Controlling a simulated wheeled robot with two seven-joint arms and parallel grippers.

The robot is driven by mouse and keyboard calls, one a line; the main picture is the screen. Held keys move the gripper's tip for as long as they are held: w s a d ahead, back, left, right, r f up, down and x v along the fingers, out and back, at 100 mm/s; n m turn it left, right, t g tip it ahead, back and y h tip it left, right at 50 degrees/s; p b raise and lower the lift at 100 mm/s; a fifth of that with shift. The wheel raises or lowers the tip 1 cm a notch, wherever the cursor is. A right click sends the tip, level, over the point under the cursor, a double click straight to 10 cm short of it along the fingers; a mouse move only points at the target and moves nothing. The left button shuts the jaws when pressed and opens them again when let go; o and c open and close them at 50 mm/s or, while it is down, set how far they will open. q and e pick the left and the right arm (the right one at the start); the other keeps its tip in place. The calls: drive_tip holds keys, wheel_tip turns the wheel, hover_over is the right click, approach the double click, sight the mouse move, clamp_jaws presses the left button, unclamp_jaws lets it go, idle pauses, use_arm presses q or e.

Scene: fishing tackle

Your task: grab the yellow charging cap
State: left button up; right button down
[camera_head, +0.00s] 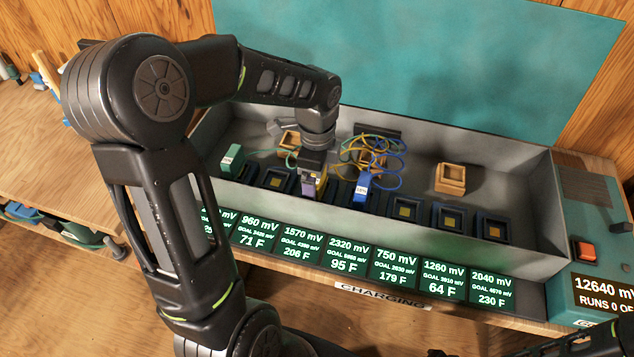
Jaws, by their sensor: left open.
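My left gripper (311,170) points down into the grey trough, open, over a cap with yellow (309,191) and a purple patch. The cap stands in the row of dark sockets, and its upper part is hidden by the gripper. I cannot tell whether the fingers touch it. A yellow wire (350,147) loops close by on the right. A teal cap (232,157) stands to the left and a blue cap (362,187) to the right. Dark parts of my right arm (600,338) show at the bottom right edge; its jaws cannot be made out.
Blue wires (395,160) loop right of the gripper. Wooden blocks (451,178) sit farther back in the trough (515,180). Empty sockets (404,211) continue rightward. Readout screens (345,258) line the front, and a teal control box (590,250) with a red button stands at right.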

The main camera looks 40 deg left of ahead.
use_arm(q)
drive_tip(key=shift+f, duration=0.35)
idle(0.3)
drive_tip(key=c, duration=1.7)
wheel_tip(320, 180, up, 10)
drive_tip(key=shift+r+b, duration=0.1)
drive_tip(key=shift+b, duration=0.4)
